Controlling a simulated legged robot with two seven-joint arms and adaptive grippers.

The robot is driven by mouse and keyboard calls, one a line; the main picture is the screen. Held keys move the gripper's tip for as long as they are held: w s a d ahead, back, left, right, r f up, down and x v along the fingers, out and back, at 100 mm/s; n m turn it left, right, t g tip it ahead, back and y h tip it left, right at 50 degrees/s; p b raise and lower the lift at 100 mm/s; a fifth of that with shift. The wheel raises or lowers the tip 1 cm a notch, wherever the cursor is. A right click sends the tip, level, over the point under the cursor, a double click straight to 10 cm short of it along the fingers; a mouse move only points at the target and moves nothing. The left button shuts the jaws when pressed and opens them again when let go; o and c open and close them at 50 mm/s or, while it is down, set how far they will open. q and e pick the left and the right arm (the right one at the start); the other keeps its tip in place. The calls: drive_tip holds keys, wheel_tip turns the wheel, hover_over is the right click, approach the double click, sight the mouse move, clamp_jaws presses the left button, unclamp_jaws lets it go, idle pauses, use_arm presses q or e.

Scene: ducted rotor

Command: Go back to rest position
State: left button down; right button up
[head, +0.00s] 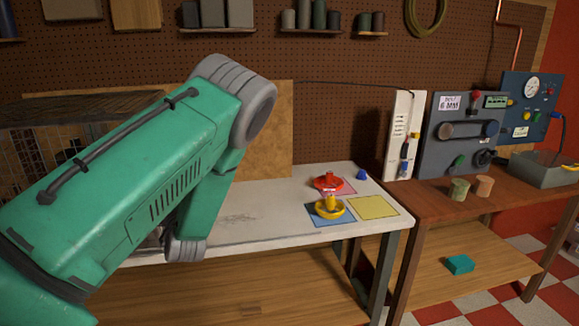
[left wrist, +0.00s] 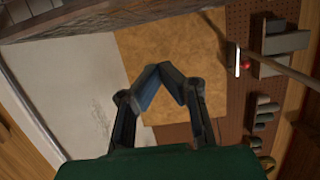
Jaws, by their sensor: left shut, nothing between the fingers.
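My left gripper shows in the left wrist view (left wrist: 166,67), with its two dark fingertips together and nothing between them. Behind the fingers are a tan board and the pale bench top. In the head view my green left arm (head: 130,170) comes in from the left and bends down over the white bench (head: 270,205). The left gripper itself is hidden in that view. My right arm and gripper are not in either view.
On the bench's right end are a red rotor-like part (head: 328,183), a yellow one (head: 330,208) on a blue mat, a bare yellow mat (head: 373,207) and a small blue piece (head: 361,175). A wire cage (head: 40,135) stands left behind my arm. The bench middle is clear.

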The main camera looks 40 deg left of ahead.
use_arm(q)
drive_tip(key=s+d+f+n+g+h+b, duration=0.1)
drive_tip(key=s+d+f+h+b, duration=0.15)
drive_tip(key=d+f, duration=0.55)
drive_tip(key=s+d+f+h+b, duration=0.15)
drive_tip(key=d+f+h, duration=0.35)
drive_tip(key=f, duration=0.5)
drive_tip(key=s+d+f+n+g+h+b, duration=0.1)
drive_tip(key=s+d+f+h+b, duration=0.15)
drive_tip(key=d+f, duration=0.65)
drive_tip(key=s+d+f+n+g+h+b, duration=0.1)
drive_tip(key=s+d+f+g+h+b, duration=0.1)
drive_tip(key=s+d+f, duration=0.3)
drive_tip(key=s+d+f+n+g+h+b, duration=0.1)
drive_tip(key=s+d+f+g+h+b, duration=0.2)
drive_tip(key=s+d+f, duration=0.3)
drive_tip(key=shift+s+d+n+h, duration=0.3)
drive_tip(key=shift+s+d+h, duration=0.3)
drive_tip(key=shift+s+d, duration=2.4)
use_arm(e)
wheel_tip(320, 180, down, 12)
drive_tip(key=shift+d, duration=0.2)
